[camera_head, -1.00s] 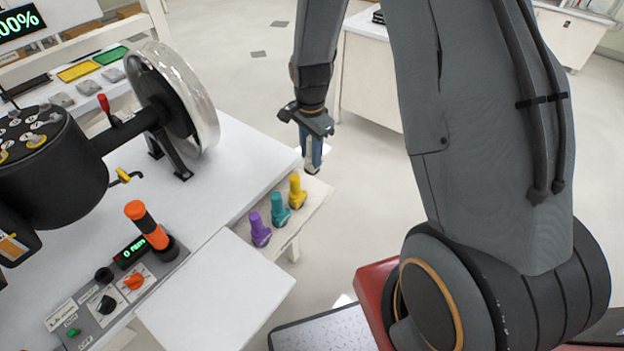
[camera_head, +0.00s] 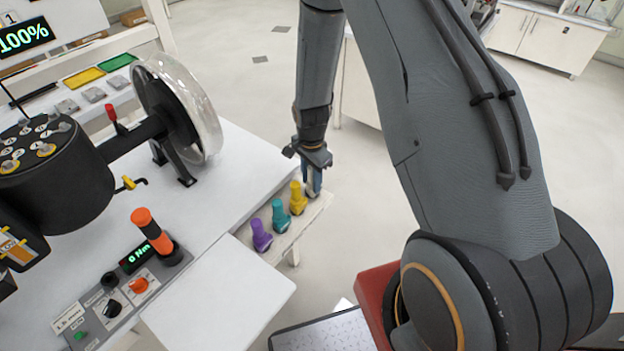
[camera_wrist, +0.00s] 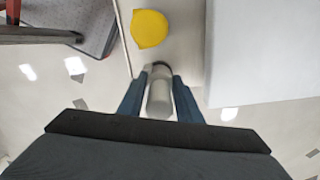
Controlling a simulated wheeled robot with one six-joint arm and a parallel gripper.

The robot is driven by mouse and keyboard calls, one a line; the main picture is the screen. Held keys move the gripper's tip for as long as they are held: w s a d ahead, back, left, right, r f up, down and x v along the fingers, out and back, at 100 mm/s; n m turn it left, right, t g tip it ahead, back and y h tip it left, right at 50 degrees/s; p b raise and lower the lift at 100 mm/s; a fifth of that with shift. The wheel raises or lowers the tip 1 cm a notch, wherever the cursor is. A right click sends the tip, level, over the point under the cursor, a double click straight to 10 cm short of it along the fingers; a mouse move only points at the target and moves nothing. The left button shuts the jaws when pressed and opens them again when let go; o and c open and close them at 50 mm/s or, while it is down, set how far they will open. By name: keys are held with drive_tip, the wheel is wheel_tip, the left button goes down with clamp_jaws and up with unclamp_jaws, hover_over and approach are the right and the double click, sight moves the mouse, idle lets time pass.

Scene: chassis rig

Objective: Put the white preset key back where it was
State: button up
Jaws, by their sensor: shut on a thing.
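My gripper (camera_head: 313,188) is shut on the white preset key (camera_wrist: 159,97), which shows pale grey-white between the blue fingers in the wrist view. In the head view the key is mostly hidden by the fingers. The gripper is at the far end of the small shelf (camera_head: 312,213), just beside the yellow key (camera_head: 297,198). The yellow key also shows in the wrist view (camera_wrist: 149,29), ahead of the held key and apart from it. I cannot tell whether the held key touches the shelf. A teal key (camera_head: 280,217) and a purple key (camera_head: 261,236) stand in line with the yellow one.
A white bench (camera_head: 217,285) lies left of the shelf. It carries a control box with an orange-topped handle (camera_head: 152,231), a black drum (camera_head: 45,165) and a clear-covered wheel (camera_head: 183,110). Open floor (camera_head: 355,235) lies right of the shelf.

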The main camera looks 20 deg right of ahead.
drive_tip(key=shift+f, duration=0.2)
drive_tip(key=o, duration=1)
drive_tip(key=shift+r, duration=0.1)
wheel_tip(320, 180, up, 11)
drive_tip(key=b, duration=0.3)
drive_tip(key=shift+s+r, duration=0.15)
drive_tip(key=shift+r, duration=0.6)
drive_tip(key=shift+s+d+r+n+t, duration=0.1)
drive_tip(key=shift+s+r+n+t, duration=0.1)
drive_tip(key=shift+s+r+n, duration=1.95)
drive_tip(key=shift+s+d+r+n+t, duration=0.15)
drive_tip(key=shift+s+r+n, duration=1.15)
drive_tip(key=shift+s+n, duration=1.7)
drive_tip(key=shift+s+a+r+n+t, duration=0.1)
drive_tip(key=shift+s+r+n+t, duration=0.15)
drive_tip(key=shift+s+r+n, duration=2.3)
